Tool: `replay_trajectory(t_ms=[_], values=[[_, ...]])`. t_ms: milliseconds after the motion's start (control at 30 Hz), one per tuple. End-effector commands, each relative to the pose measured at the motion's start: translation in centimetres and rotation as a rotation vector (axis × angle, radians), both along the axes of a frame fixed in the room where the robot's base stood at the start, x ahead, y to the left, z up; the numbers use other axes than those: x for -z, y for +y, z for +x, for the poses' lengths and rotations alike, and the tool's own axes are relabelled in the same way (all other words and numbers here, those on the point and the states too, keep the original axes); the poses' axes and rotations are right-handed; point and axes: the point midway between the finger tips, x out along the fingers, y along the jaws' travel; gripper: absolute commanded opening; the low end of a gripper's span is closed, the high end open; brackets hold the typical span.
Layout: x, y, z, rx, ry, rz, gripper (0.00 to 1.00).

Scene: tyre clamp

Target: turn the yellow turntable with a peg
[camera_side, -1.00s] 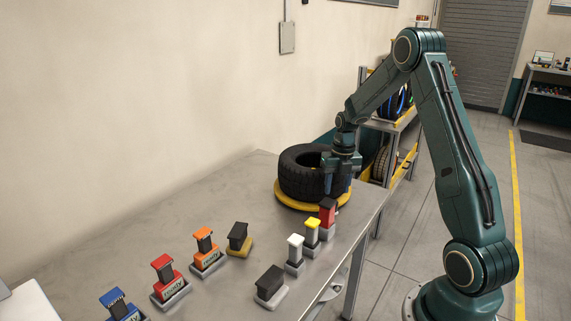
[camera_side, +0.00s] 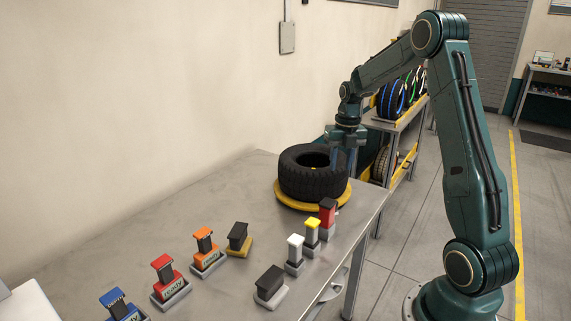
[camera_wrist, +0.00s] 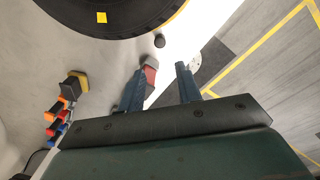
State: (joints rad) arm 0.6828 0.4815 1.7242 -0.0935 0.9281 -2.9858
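The yellow turntable (camera_side: 288,199) is on the metal table, with a black tyre (camera_side: 303,183) lying flat on it. In the side view a small yellow mark shows at the tyre's inner rim. My gripper (camera_side: 345,158) is at the tyre's right rear side, fingers pointing down. In the wrist view its fingers (camera_wrist: 158,75) are apart with nothing held between them.
A red block (camera_side: 327,213), a yellow-topped block (camera_side: 312,230) and a white one (camera_side: 295,248) stand near the table's right edge. Several other clamp-like blocks, including an orange one (camera_side: 205,241), stand at the front. A tyre rack (camera_side: 410,125) is behind. The table's left rear is clear.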

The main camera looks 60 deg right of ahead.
Motion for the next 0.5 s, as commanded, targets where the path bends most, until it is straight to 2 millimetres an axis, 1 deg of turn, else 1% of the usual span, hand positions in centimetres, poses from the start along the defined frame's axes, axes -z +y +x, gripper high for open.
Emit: replay_trajectory(t_ms=[33, 100, 167, 367, 500], values=[[0.0, 0.1, 0.0, 0.003, 0.001, -0.001, 0.24], [0.1, 0.2, 0.1, 0.014, 0.003, -0.004, 0.1], [0.2, 0.4, 0.2, 0.032, 0.007, -0.01, 0.0], [1.0, 2.0, 0.9, 0.179, 0.027, -0.057, 0.0], [1.8, 3.7, 1.4, 0.35, 0.039, -0.123, 0.0]])
